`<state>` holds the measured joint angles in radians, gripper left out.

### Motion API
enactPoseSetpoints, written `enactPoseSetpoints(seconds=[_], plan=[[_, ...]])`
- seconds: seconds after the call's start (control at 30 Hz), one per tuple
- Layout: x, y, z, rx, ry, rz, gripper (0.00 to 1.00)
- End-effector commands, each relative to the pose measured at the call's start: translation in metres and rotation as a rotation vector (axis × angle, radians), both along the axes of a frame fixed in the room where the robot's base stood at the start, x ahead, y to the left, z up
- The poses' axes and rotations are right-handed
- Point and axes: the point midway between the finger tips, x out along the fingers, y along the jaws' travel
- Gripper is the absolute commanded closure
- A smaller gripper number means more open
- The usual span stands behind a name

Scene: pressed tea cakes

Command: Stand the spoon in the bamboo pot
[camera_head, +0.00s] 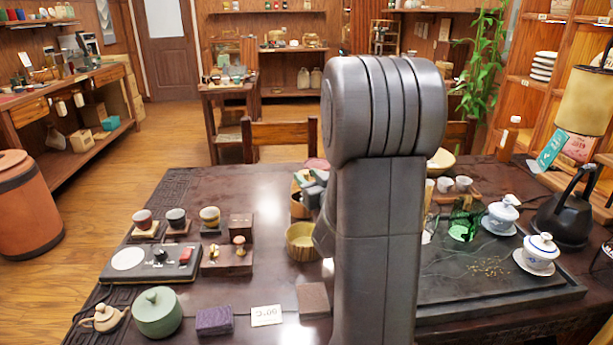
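A round, open, yellow-brown pot (301,243) that looks like bamboo stands on the dark table, just left of my arm. A smaller wooden container (299,206) stands behind it; I cannot tell which of the two is the bamboo pot. I cannot make out a spoon in this view. My thick grey arm rises through the middle of the picture and covers part of the table. My gripper is not visible, so its state and anything in it are hidden.
On the left of the dark table (215,300) are several small cups, a black tray (150,262), a green lidded jar (158,312) and a small teapot (103,318). On the right, a dark tea tray (470,300) bears lidded white bowls (540,252) near a black kettle (568,215).

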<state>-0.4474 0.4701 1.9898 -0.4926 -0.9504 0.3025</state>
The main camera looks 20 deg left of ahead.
Motion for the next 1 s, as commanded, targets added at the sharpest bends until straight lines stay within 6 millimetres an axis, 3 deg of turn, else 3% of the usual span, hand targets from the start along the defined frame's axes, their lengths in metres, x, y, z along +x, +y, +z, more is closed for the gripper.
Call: enactPoseSetpoints(seconds=[0.3, 0.5, 1.0], plan=[[-0.045, -0.052, 0.000, -0.001, 0.001, -0.004, 0.64], [-0.064, -0.073, 0.000, -0.001, 0.001, -0.003, 0.64], [-0.070, -0.078, 0.000, 0.000, 0.000, -0.001, 0.64]])
